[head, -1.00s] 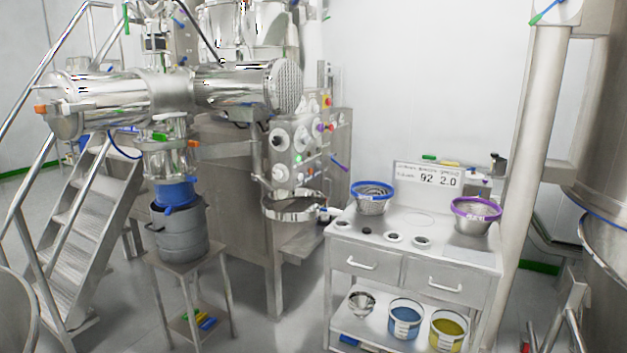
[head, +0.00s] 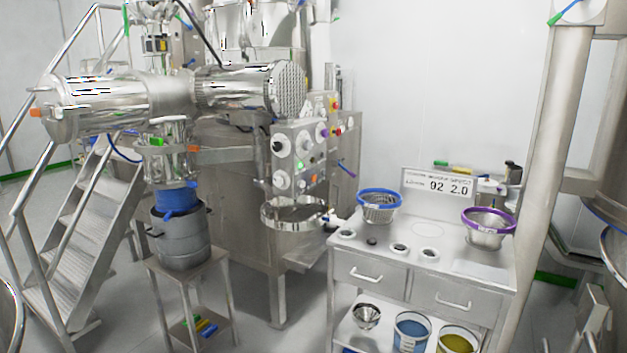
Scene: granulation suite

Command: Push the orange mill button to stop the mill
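The mill (head: 120,100) is a shiny horizontal steel cylinder at the upper left, with a perforated round end facing right. A grey control panel (head: 291,180) with several round knobs and a lit green button (head: 302,165) stands below its right end. Small orange parts show on the mill's left end (head: 36,113) and on the fitting beneath it (head: 194,149). Neither of my grippers is in view.
A steel bench (head: 387,252) stands right of the panel, with a blue-rimmed sieve (head: 379,207), a purple-rimmed sieve (head: 488,228) and a display sign (head: 438,186). A grey pot (head: 182,240) sits on a stand at left. Metal steps (head: 85,240) are further left. Floor shows between stand and bench.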

